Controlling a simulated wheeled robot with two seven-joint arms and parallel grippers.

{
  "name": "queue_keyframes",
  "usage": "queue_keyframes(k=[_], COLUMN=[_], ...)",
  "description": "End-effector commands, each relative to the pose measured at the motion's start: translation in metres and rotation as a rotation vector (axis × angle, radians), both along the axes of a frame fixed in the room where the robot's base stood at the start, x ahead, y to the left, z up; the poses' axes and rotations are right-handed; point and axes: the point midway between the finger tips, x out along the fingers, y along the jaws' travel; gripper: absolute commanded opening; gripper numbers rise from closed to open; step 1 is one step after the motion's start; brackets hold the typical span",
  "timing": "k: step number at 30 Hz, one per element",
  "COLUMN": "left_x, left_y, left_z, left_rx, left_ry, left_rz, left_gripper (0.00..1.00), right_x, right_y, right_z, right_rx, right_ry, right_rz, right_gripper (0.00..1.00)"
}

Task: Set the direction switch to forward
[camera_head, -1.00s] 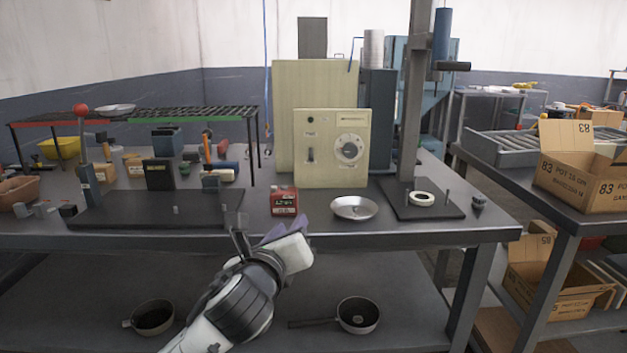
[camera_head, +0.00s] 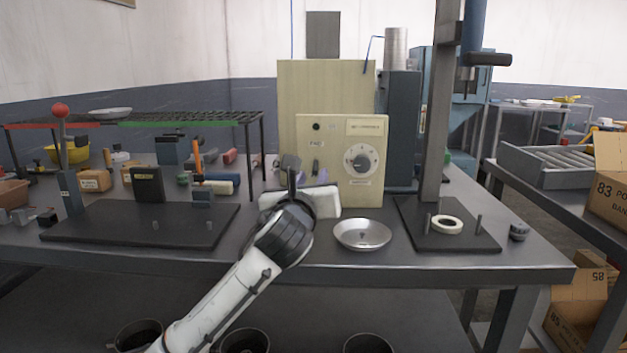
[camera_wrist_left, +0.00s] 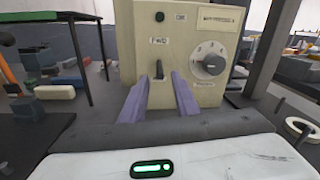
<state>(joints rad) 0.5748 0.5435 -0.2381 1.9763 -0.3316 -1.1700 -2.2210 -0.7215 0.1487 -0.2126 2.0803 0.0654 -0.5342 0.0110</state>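The direction switch (camera_head: 316,166) is a small dark lever on the front of a cream control box (camera_head: 340,130), under a small label. In the left wrist view the label reads FWD and the switch (camera_wrist_left: 159,70) stands roughly upright, its tip toward the label. My left gripper (camera_head: 308,178) is in front of the box; its two purple fingers (camera_wrist_left: 160,98) are apart, one on each side below the switch, with nothing between them. I cannot tell whether they touch the box. My right gripper is not in view.
The box also has a round dial (camera_head: 361,161). A metal dish (camera_head: 362,235) lies right of my left wrist. A dark stand base (camera_head: 450,236) with a white ring (camera_head: 446,224) is further right. A black plate (camera_head: 130,232) lies on the left.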

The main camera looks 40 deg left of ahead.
Motion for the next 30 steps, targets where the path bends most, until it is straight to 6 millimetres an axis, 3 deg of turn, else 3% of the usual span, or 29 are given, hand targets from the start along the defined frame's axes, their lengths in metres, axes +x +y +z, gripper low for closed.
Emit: queue_keyframes(k=[5, 13, 14, 19, 30], left_x=[0.012, 0.014, 0.014, 0.014, 0.013], left_y=[0.006, 0.007, 0.007, 0.007, 0.007], left_z=[0.0, 0.0, 0.0, 0.0, 0.005], left_rx=[0.0, 0.0, 0.0, 0.0, -0.009], left_ry=[0.0, 0.0, 0.0, 0.0, 0.017], left_rz=[0.001, 0.0, 0.0, 0.0, 0.001], left_gripper=[0.28, 0.28, 0.27, 0.0, 0.0], right_x=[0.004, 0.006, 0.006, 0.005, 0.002], right_y=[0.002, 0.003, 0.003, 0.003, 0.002], right_z=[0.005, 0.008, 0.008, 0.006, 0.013], right_rx=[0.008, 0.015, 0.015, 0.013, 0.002], right_ry=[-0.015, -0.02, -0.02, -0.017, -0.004], right_rz=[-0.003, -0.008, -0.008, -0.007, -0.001], right_gripper=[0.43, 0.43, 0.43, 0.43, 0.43])
